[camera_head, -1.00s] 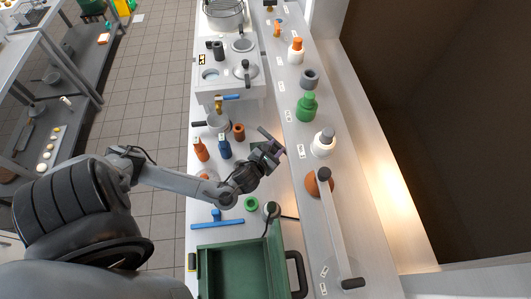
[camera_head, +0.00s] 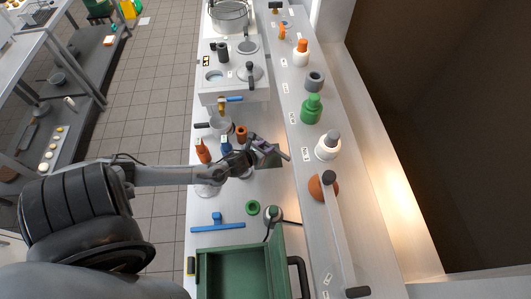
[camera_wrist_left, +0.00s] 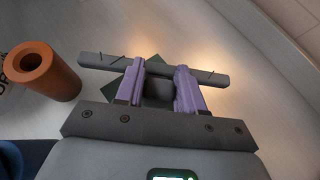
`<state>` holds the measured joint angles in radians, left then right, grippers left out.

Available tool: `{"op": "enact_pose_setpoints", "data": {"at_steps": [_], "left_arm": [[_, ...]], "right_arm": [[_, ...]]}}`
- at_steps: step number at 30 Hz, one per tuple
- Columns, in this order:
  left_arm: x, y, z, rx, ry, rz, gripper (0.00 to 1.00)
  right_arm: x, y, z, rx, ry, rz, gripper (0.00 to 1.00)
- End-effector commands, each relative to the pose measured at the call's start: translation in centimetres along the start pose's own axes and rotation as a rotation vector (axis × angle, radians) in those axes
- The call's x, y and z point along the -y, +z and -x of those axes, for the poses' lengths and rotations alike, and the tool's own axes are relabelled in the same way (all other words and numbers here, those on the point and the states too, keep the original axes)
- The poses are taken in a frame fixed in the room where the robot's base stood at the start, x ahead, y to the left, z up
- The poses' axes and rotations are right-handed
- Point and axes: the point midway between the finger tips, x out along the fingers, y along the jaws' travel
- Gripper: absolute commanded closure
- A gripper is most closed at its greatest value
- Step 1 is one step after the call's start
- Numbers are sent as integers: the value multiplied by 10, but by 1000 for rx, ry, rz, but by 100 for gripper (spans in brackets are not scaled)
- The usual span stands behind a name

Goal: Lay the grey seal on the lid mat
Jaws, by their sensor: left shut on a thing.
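The grey seal, a T-shaped piece with a long bar (camera_wrist_left: 210,77) and a short stem, is in my left gripper (camera_wrist_left: 160,88). The purple fingers are shut on its stem, and the bar lies crosswise just beyond the fingertips. In the head view my left gripper (camera_head: 266,148) is over the counter's right half, with part of the seal hidden by it. A dark green square, which looks like the lid mat (camera_head: 272,161), shows beneath the gripper; its edges also show behind the bar in the left wrist view (camera_wrist_left: 112,90). I cannot tell whether seal and mat touch. My right gripper is out of view.
An orange bottle (camera_head: 203,152) and a pan (camera_head: 219,125) are close by. A blue T-shaped piece (camera_head: 217,226), green ring (camera_head: 253,208) and green crate (camera_head: 240,250) lie nearer. A raised shelf edges the right.

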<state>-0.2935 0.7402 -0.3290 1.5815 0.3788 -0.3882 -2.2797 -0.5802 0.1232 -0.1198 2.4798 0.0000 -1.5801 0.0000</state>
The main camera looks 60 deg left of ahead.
Motion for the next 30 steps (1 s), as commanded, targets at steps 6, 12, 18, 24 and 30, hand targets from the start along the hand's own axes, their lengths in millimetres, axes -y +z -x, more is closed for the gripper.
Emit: {"op": "enact_pose_setpoints", "data": {"at_steps": [6, 12, 18, 24, 30], "left_arm": [[0, -22, -13, 0, 2, 1, 100], [0, -34, -20, 2, 1, 0, 100], [0, -35, -20, 1, 0, -1, 100], [0, -38, -22, 1, 1, -2, 100], [0, -37, -22, 0, 1, -1, 37]], "right_arm": [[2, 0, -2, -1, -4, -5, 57], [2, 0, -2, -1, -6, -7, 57], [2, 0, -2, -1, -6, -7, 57], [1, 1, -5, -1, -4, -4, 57], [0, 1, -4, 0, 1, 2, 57]]}}
